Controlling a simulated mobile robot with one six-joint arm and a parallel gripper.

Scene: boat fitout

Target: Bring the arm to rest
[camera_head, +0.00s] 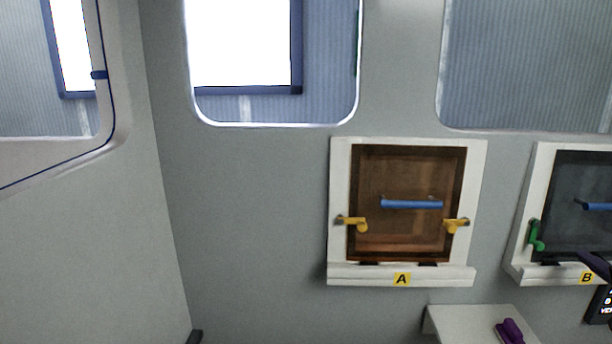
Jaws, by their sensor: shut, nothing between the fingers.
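I cannot make out my gripper in the head view. A dark, partly cut-off shape (595,264) shows at the right edge in front of the panel marked B, and I cannot tell what it is. No object of the task other than the arm is named.
Hatch A (338,200) has a brown pane, a blue bar handle (411,204) and yellow latches (354,223) (456,225). Hatch B (522,220) has a green latch (536,236). A white ledge (455,322) below holds a purple object (510,331).

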